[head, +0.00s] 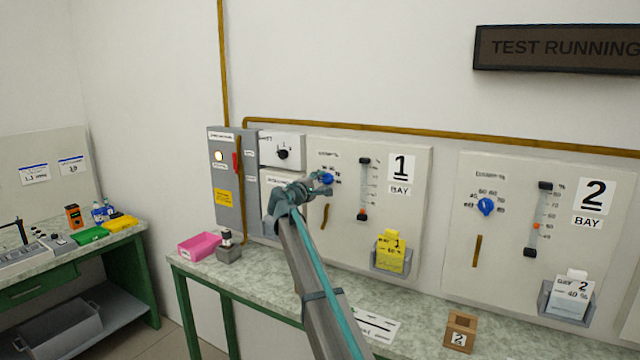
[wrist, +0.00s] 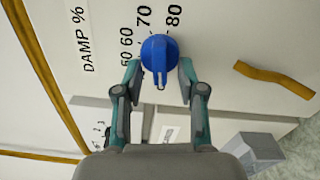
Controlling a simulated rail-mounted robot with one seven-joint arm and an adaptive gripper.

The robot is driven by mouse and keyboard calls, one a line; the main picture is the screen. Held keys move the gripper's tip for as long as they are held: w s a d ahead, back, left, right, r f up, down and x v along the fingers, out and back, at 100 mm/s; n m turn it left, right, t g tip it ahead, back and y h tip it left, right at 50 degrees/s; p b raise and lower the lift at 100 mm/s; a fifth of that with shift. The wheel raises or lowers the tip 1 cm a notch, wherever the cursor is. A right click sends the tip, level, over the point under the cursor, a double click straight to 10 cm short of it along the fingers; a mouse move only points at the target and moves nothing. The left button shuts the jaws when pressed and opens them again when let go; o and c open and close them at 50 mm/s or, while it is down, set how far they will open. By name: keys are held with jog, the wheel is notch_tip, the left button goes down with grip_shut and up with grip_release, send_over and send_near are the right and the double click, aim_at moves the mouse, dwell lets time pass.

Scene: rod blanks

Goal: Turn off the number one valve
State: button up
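The blue knob on the bay 1 panel (head: 327,179) is the number one valve. It sits beside a printed scale marked "DAMP %" in the wrist view, where the knob (wrist: 159,54) shows large, its light pointer line toward the bottom of the picture. My gripper (wrist: 160,70) is open, with one fingertip on each side of the knob. The fingertips are very close to the knob's sides; I cannot tell whether they touch it. In the head view my gripper (head: 318,186) partly covers the knob and its scale.
The bay 1 panel (head: 420,215) also holds a slider (head: 363,190), a brown bar and a yellow tag in a holder. A bay 2 panel (head: 465,255) with its own blue knob (head: 486,207) is at the right. A grey switch box (head: 228,205) is left. The bench (head: 265,280) runs below.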

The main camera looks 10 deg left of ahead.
jog(key=v, duration=1.2)
jog(key=shift+f, duration=0.1)
